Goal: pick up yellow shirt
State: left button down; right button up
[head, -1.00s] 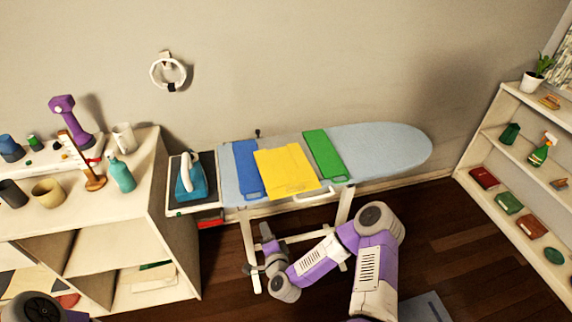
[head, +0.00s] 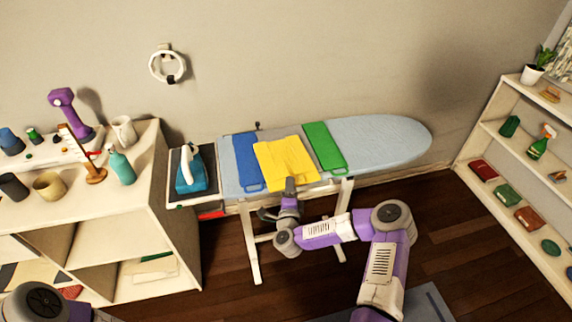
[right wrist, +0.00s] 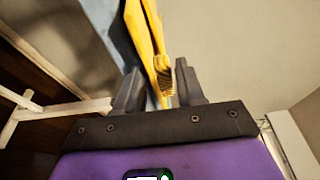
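The yellow shirt (head: 285,158) lies flat on the ironing board (head: 385,140), between a blue folded piece and a green one. My right gripper (head: 290,184) is at the shirt's front edge, by the near side of the board. In the right wrist view, the two fingers of the right gripper (right wrist: 160,84) are apart, and the edge of the yellow shirt (right wrist: 150,45) shows ahead of and between them. Whether the fingers touch the cloth cannot be told. My left gripper is out of view; only part of that arm shows at bottom left.
The blue piece (head: 246,160) and the green piece (head: 324,147) lie close beside the shirt. An iron (head: 191,173) stands at the board's left end. A shelf unit (head: 165,215) is at left, another (head: 480,145) at right. The board's right end is clear.

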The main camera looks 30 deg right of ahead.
grip_shut()
dwell(0.3)
